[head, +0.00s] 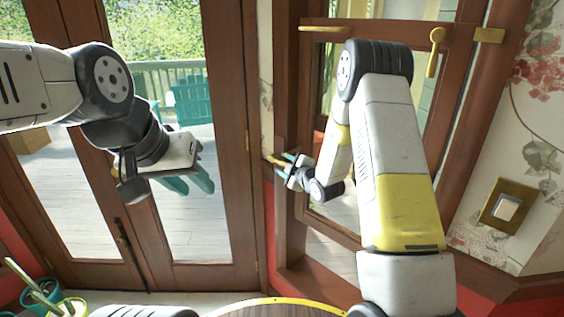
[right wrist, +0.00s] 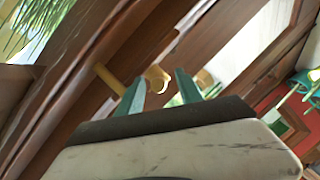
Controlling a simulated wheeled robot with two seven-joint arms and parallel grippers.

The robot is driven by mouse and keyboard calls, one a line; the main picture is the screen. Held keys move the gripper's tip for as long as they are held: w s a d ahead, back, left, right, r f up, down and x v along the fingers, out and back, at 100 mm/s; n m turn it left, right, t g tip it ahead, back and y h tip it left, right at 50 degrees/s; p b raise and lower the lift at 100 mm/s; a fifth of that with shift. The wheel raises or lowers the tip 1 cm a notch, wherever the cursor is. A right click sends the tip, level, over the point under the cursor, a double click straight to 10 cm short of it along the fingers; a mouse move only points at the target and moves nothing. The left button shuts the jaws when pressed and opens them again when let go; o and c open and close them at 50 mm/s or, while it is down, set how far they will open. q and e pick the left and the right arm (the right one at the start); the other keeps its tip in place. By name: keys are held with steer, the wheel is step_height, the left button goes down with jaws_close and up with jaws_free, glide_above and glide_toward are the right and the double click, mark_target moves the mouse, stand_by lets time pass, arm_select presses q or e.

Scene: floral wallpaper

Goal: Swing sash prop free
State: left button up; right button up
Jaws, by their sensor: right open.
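The window sash (head: 438,110) is a brown wooden frame with glass at the right of the head view. A small brass piece, seemingly the prop (head: 273,160), shows at its lower left; my right gripper (head: 282,161) is beside it with teal fingers apart. In the right wrist view a brass rod with a round knob (right wrist: 156,78) lies between or just beyond the open fingertips of that gripper (right wrist: 160,76); I cannot tell whether they touch. My left gripper (head: 197,183) hangs in front of the glass doors, its teal fingers apart and empty.
A brass handle (head: 436,52) sits high on the window. Glass doors (head: 190,235) stand at the left. A light switch (head: 507,208) is on the floral wall.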

steer(key=shift+w+a, duration=0.1)
steer(key=shift+w, duration=0.1)
steer(key=shift+c, duration=0.4)
jaws_close()
steer(key=shift+f, duration=0.1)
stand_by(0.9)
